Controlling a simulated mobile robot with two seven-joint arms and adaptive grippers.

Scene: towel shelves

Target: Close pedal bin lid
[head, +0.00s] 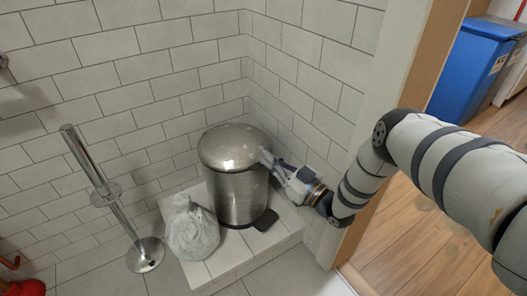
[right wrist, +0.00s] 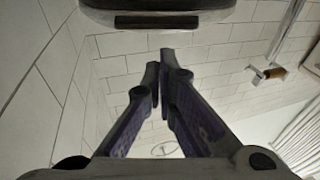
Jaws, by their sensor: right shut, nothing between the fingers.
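The metal pedal bin (head: 238,196) stands upright on a low tiled step in the wall corner. Its domed lid (head: 228,147) sits down on the body, with no gap that I can see. The black pedal (head: 265,220) sticks out at the front right of its base. My right gripper (head: 266,156) is at the right side of the lid, its fingertips by the lid's edge; I cannot tell whether they touch it. In the right wrist view its two fingers (right wrist: 160,72) are together with nothing between them. My left gripper is not in view.
A white bag (head: 192,232) leans close to the bin's left front. A metal stand (head: 110,196) with a round base is further left. Tiled walls close in behind and right of the bin. A blue container (head: 470,66) is beyond the doorway, over wooden floor.

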